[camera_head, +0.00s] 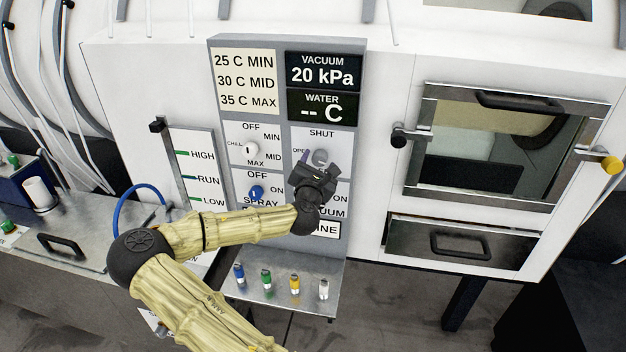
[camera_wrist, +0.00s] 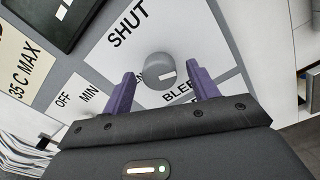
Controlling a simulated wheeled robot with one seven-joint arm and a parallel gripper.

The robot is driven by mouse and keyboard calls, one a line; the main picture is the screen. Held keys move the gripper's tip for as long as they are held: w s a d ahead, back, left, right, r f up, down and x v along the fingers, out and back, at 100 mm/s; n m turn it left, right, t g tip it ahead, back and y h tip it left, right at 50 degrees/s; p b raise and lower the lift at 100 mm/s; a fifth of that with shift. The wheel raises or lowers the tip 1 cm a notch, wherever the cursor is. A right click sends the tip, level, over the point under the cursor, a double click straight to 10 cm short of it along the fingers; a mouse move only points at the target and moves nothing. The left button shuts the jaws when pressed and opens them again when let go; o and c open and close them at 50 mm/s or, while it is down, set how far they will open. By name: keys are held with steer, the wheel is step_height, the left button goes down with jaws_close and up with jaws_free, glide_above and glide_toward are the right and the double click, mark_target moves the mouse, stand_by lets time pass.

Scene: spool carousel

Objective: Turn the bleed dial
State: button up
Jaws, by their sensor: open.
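The bleed dial (camera_wrist: 159,71) is a round grey knob with a white pointer mark, under the word SHUT. In the wrist view it lies between and just beyond the purple fingertips of my gripper (camera_wrist: 163,85), which is open. I cannot tell whether either finger touches the dial. In the head view the dial (camera_head: 319,157) shows just above my gripper (camera_head: 312,165), which partly covers its plate. The word BLEED is partly hidden by a finger in the wrist view.
Left of the dial are a white chill knob (camera_head: 251,149) and a blue spray knob (camera_head: 256,192). A lever slot (camera_head: 180,160) stands further left. Below is a shelf with several coloured spools (camera_head: 266,280). A windowed door (camera_head: 480,150) and drawer (camera_head: 455,246) are at right.

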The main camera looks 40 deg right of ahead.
steer(key=b+v, duration=0.6)
steer(key=v, duration=0.6)
steer(key=shift+w+a+f, duration=0.25)
steer(key=shift+w, duration=0.05)
steer(key=b+v, duration=0.1)
steer(key=b, duration=0.1)
steer(key=b+v, duration=0.2)
steer(key=b, duration=0.1)
steer(key=b+v, duration=0.2)
steer(key=shift+s+d+r+b, duration=0.15)
steer(key=shift+s+d+b, duration=0.1)
steer(key=shift+s+b, duration=0.1)
